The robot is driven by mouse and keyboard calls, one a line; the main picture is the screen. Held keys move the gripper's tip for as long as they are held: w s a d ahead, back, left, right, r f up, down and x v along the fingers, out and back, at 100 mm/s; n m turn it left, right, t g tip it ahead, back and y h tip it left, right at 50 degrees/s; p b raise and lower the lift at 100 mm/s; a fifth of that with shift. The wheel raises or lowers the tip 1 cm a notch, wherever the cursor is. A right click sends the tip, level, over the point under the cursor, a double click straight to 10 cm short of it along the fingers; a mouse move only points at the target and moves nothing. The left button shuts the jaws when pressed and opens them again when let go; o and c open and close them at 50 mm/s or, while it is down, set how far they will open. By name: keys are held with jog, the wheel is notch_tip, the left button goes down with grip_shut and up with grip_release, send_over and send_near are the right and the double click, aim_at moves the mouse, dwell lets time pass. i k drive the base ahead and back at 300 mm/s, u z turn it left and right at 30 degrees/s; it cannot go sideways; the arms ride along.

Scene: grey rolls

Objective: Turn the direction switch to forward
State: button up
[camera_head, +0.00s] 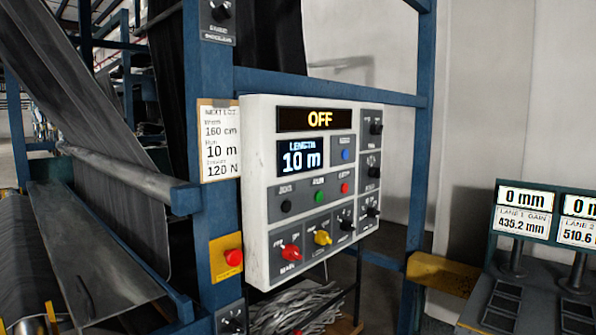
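A white control panel (257,230) is mounted on a blue frame. Its upper display (319,119) reads OFF, and the length display (302,159) reads 10 m. Along its lower part are a red rotary switch (291,252) that seems labelled MAIN, a yellow rotary switch (322,238) and black rotary switches (347,224). More black knobs (376,128) run up the right side. The labels are too small to tell which is the direction switch or how it is set. My gripper is not in view.
A paper note (220,141) reads 160 cm, 10 m and 120 N. A red button on a yellow plate (233,257) sits on the blue post (211,200). Dark fabric and rollers (130,178) fill the left. Lane displays (525,211) stand at right. No obstacle shows before the panel.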

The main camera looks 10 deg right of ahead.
aim_at(375, 129)
jog(key=u, duration=0.3)
jog(key=k, duration=0.35)
jog(key=z, duration=1.1)
jog(key=i, duration=1.1)
jog(key=u, duration=0.7)
